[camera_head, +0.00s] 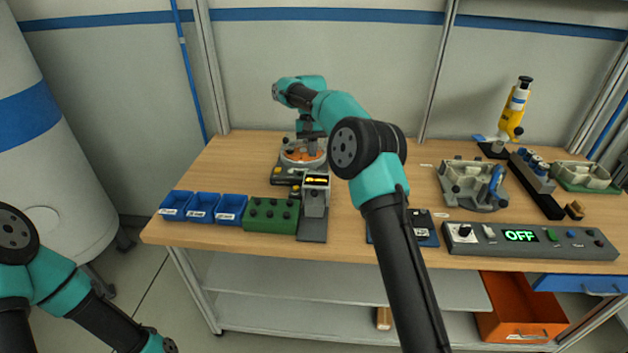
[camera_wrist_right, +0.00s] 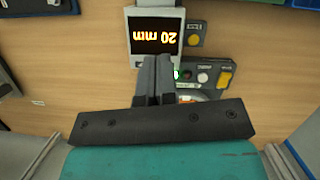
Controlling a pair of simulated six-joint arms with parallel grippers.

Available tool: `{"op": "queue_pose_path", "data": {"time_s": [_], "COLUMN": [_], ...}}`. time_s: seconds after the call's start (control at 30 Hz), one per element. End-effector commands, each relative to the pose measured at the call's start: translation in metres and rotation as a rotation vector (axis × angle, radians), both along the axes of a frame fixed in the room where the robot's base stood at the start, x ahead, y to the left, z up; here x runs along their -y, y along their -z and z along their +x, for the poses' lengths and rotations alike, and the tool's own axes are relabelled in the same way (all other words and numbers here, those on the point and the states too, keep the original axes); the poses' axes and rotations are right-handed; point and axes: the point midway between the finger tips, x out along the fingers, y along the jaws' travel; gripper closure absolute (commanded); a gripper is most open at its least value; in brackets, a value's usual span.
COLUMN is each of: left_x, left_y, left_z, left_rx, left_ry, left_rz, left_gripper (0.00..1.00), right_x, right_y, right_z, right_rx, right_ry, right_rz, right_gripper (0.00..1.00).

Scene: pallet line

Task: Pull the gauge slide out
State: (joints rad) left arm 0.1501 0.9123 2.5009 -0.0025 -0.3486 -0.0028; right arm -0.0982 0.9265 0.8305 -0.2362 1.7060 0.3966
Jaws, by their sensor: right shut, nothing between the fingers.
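The gauge (camera_head: 314,197) is a grey upright unit with an amber display on top, standing on a dark base plate (camera_head: 312,231) left of the table's middle. In the right wrist view its display (camera_wrist_right: 154,38) reads "20 mm", upside down. I cannot make out the gauge's slide as a separate part. My right gripper (camera_head: 308,131) points down behind the gauge, above a round fixture. In the right wrist view its fingers (camera_wrist_right: 155,75) are together with nothing between them, overlapping the display's lower edge; whether they touch is unclear. My left gripper is out of view.
A dark box (camera_head: 287,176) with a yellow button is behind the gauge; beyond it is the round fixture with orange parts (camera_head: 303,153). A green block (camera_head: 270,214) and blue bins (camera_head: 202,208) stand to the left. My right forearm crosses the table's middle. The back-left table is bare.

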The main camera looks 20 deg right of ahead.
Motion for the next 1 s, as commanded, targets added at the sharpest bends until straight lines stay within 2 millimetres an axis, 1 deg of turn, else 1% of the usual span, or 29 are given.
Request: {"op": "queue_pose_path", "data": {"time_s": [0.5, 0.8, 1.0], "left_x": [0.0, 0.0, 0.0], "left_y": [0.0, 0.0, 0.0], "left_z": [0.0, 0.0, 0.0], "left_rx": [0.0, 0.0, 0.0], "left_ry": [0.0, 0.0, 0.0], "left_rz": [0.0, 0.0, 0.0], "left_gripper": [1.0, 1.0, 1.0], "right_x": [-0.005, -0.012, -0.014], "right_y": [0.067, 0.07, 0.072], "right_z": [-0.022, -0.047, -0.057], "right_rx": [-0.001, 0.001, 0.001], "right_ry": [-0.001, -0.001, 0.0], "right_rz": [0.0, 0.001, 0.002], "right_gripper": [1.0, 1.0, 1.0]}}
